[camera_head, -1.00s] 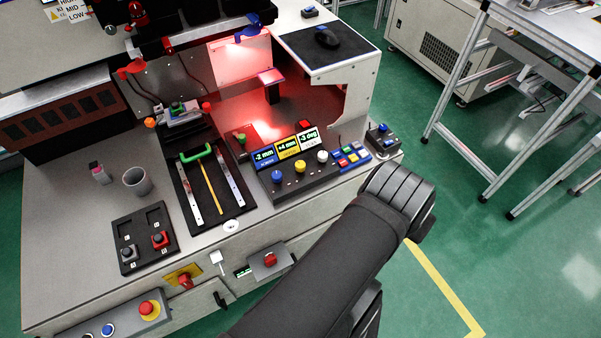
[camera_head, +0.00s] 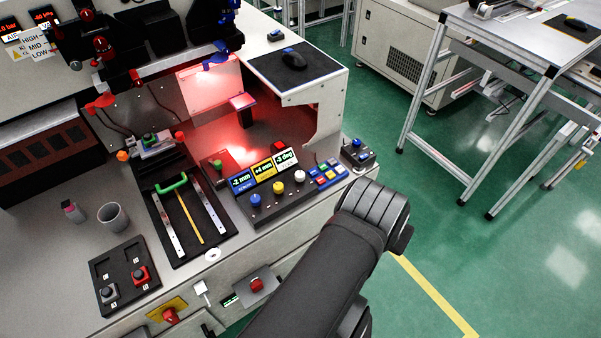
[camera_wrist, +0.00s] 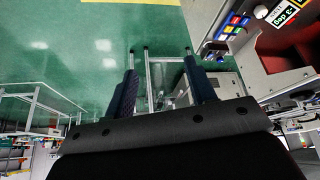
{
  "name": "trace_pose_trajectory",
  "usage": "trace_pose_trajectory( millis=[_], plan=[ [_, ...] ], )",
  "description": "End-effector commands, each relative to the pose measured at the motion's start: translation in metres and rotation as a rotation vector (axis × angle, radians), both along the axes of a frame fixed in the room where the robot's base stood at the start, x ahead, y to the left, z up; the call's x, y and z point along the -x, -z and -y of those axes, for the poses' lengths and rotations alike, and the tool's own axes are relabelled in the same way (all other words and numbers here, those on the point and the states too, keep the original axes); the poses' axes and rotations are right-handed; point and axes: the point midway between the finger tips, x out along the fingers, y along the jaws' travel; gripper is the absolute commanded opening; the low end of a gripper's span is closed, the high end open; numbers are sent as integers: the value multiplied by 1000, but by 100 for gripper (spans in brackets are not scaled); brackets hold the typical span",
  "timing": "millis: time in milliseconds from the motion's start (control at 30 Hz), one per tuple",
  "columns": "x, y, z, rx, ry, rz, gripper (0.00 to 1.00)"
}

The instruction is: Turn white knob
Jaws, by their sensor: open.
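The white knob (camera_head: 300,176) is the rightmost of three knobs on a dark control box (camera_head: 268,208), in the head view. A yellow knob (camera_head: 278,188) and a blue knob (camera_head: 255,200) stand to its left. The display (camera_head: 284,159) behind the white knob reads -3 deg. My gripper (camera_wrist: 160,68) shows in the wrist view with its two fingers apart and nothing between them. It points at the green floor and a metal frame, away from the knobs. In the head view the gripper is hidden; only my dark arm shows, right of the box.
A pad of coloured buttons (camera_head: 326,172) and a small joystick box (camera_head: 357,154) stand right of the knobs. A black tray with a green handle (camera_head: 171,183) lies to the left. A grey cup (camera_head: 112,216) and two small switches stand further left.

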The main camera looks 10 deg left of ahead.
Motion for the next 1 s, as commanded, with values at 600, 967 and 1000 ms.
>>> trace_pose_trajectory(
  millis=[600, 967, 1000],
  plan=[
    [-5, 33, 43, -38, -140, -529, 50],
    [-156, 28, -10, -59, -249, -506, 50],
    [-174, 29, -22, -63, -259, -500, 50]
  ],
)
